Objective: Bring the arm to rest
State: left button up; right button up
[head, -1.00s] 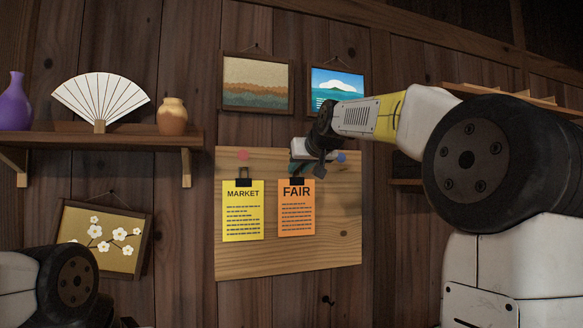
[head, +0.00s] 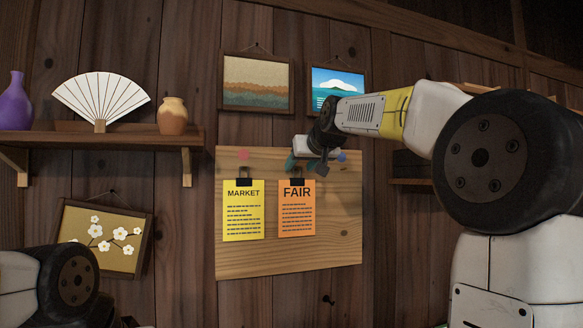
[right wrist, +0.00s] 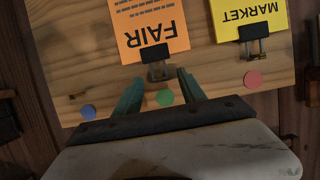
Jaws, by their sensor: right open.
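My right gripper (head: 299,164) is in front of the top of the wooden board, above the orange FAIR sheet (head: 297,214). In the right wrist view the right gripper (right wrist: 160,74) has its two teal fingers apart, with nothing held. The FAIR sheet's black clip (right wrist: 158,57) is just beyond the fingertips, and a green pin (right wrist: 165,97) shows between the fingers. My left arm shows at the lower left of the head view; its gripper is out of view.
The board (head: 330,255) also holds a yellow MARKET sheet (head: 243,216), a red pin (head: 243,155) and a blue pin (head: 342,156). A shelf (head: 110,140) with a fan and vases is at left. Framed pictures (head: 256,85) hang above the board.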

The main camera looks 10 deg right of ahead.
jog(key=v, duration=0.7)
jog(key=s+f+g, duration=0.2)
jog(key=s+f, duration=0.7)
jog(key=f, duration=0.3)
jog(key=s+f+m+g, duration=0.1)
jog(key=s+f+g, duration=0.2)
jog(key=s+f, duration=0.6)
jog(key=s+f+g, duration=0.2)
jog(key=s+f, duration=0.7)
jog(key=f, duration=0.6)
jog(key=shift+s+a+m+g, duration=0.2)
jog(key=shift+a+m+g, duration=0.05)
jog(key=shift+m+g, duration=0.05)
